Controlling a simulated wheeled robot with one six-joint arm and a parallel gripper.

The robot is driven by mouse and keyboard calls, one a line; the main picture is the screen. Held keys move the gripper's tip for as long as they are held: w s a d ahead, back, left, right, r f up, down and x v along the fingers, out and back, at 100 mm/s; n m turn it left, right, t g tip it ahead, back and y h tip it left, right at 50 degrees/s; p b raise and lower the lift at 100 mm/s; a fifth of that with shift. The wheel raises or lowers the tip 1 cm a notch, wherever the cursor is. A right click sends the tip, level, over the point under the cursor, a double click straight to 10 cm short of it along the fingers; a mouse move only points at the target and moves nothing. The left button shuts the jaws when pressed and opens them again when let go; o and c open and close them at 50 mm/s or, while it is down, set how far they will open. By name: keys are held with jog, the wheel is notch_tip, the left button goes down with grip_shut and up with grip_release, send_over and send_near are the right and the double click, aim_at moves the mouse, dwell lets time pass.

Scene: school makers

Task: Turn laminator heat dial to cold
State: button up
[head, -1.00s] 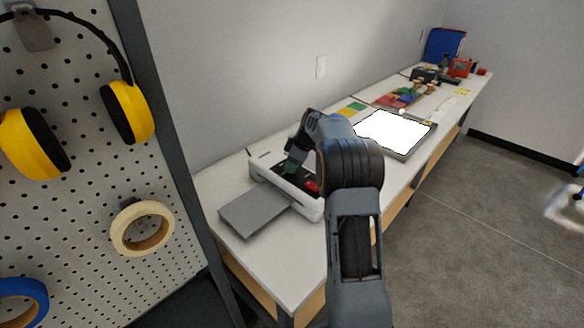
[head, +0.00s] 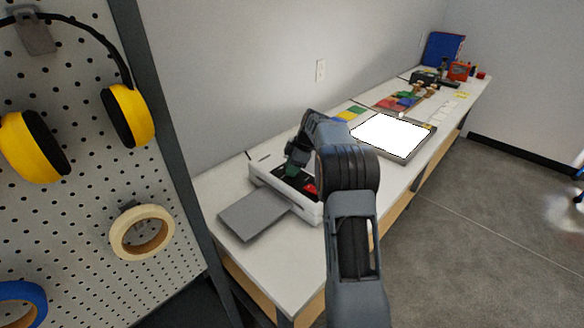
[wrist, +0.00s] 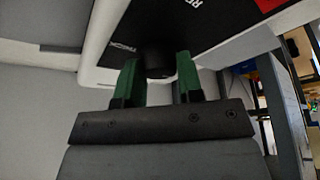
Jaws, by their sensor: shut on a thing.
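The laminator (head: 306,211) is a white box with a black top panel and a grey tray (head: 254,213) at its front, on the near end of the bench. A red part (head: 311,189) shows on its top, right of my gripper. In the wrist view, the dark round heat dial (wrist: 158,62) stands out from the black panel (wrist: 205,30) between the green fingers of my gripper (wrist: 157,75). My gripper is shut on the dial. In the head view my gripper (head: 292,170) is over the panel, partly hidden by my arm. The dial's pointer and setting cannot be read.
A bright white light pad (head: 393,135) lies farther along the bench (head: 240,184), with coloured pieces (head: 397,101) beyond it. A pegboard (head: 75,205) with yellow earmuffs (head: 128,115) and tape rolls (head: 142,232) stands close on the left. Open floor (head: 470,230) lies to the right.

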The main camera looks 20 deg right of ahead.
jog(key=o, duration=0.9)
jog(key=shift+r, duration=0.1)
jog(key=p+v, duration=0.1)
jog(key=v, duration=1.2)
jog(key=shift+d+r, duration=0.25)
jog(key=shift+s, duration=0.1)
